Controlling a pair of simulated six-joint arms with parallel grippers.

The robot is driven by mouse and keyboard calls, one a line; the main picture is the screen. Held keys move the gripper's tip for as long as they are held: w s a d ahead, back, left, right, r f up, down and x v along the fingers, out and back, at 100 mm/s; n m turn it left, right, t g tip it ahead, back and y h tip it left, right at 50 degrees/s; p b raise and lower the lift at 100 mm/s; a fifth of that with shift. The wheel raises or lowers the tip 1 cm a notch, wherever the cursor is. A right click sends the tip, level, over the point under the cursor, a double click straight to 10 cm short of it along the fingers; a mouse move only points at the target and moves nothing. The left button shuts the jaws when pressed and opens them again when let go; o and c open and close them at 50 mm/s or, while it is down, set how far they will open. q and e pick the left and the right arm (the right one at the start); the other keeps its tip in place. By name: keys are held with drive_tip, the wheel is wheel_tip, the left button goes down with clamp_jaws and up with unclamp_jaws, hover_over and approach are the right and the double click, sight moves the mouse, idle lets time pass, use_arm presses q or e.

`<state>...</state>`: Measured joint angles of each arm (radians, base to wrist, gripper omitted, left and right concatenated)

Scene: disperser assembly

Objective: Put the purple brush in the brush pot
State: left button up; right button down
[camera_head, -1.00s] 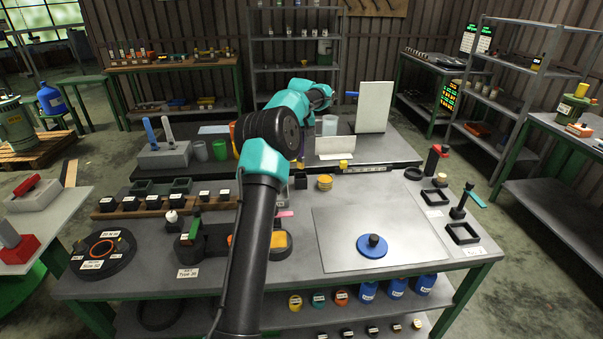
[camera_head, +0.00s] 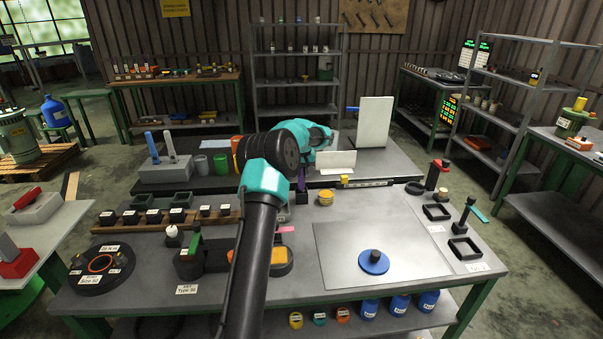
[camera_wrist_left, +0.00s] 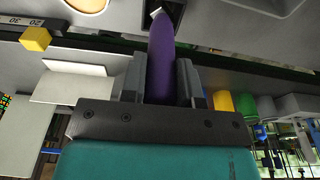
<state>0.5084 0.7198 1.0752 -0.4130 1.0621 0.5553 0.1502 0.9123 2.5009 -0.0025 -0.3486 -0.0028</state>
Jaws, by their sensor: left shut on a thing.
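The purple brush (camera_wrist_left: 161,62) is upright between the fingers of my left gripper (camera_wrist_left: 160,75), which is shut on its handle; a pale tip shows at its far end. In the head view a strip of the purple brush (camera_head: 301,178) shows beside my left arm, above the bench, and my fingers are hidden behind the arm. Grey (camera_head: 201,166) and green (camera_head: 220,164) cups stand on the rear bench beside an orange one partly hidden by my arm; I cannot tell which container is the brush pot. My right gripper is out of view.
A small dark block (camera_head: 302,198) and a yellow jar (camera_head: 325,196) stand on the front bench near the brush. The grey mat (camera_head: 340,262) has a blue disc (camera_head: 373,262).

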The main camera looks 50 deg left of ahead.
use_arm(q)
drive_tip(key=shift+f, duration=0.3)
drive_tip(key=o, duration=0.9)
drive_tip(key=shift+r, duration=0.1)
drive_tip(key=r, duration=0.4)
drive_tip(key=d+r, duration=0.1)
drive_tip(key=r, duration=0.3)
drive_tip(key=s+r, duration=0.1)
drive_tip(key=r, duration=0.3)
drive_tip(key=shift+d, duration=0.2)
